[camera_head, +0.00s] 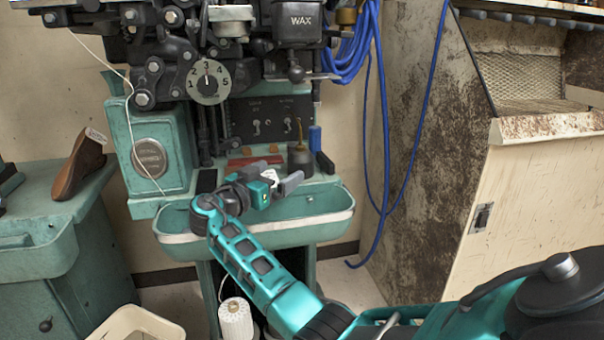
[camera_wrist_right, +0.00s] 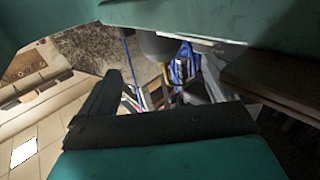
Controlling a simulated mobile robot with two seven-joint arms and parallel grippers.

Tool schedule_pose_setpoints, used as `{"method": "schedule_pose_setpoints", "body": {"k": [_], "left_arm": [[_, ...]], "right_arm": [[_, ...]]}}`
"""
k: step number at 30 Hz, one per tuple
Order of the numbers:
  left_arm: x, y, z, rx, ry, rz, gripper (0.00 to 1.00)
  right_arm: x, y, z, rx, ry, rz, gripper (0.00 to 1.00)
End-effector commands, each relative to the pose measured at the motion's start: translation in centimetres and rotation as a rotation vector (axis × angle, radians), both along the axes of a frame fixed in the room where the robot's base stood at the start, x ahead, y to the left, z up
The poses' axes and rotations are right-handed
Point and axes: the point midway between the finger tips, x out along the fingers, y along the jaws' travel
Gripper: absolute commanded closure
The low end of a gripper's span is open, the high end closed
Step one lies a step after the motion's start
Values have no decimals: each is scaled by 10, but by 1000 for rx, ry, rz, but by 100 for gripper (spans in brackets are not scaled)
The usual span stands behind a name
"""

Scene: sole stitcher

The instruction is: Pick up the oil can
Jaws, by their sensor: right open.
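The oil can (camera_head: 300,158) is a small dark can with a thin brass spout. It stands upright on the teal ledge of the stitching machine in the head view. My right gripper (camera_head: 277,175) is open and empty over the ledge, just in front and to the left of the can. Its fingers point toward the can's side, and the can does not look to be between them. My left gripper is not in view.
A reddish block (camera_head: 250,159) lies on the ledge behind the gripper. A blue-handled tool (camera_head: 315,138) stands right of the can. The control panel (camera_head: 270,122) is close behind. The teal trough (camera_head: 312,207) lies below in front. Blue cables (camera_head: 383,140) hang to the right.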

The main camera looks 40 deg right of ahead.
Motion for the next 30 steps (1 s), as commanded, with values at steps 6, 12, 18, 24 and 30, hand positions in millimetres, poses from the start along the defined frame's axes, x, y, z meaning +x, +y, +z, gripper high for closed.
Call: {"method": "schedule_pose_setpoints", "body": {"k": [6,12,18,24,30], "left_arm": [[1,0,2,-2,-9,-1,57],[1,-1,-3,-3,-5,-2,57],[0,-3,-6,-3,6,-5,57],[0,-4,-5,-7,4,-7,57],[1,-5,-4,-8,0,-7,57]], "right_arm": [[5,-21,0,-2,0,-3,0],[13,-47,-3,-1,1,-3,0],[18,-70,-3,0,-1,-2,0],[19,-72,-2,1,0,-1,0],[19,-72,-2,0,0,-1,13]]}}
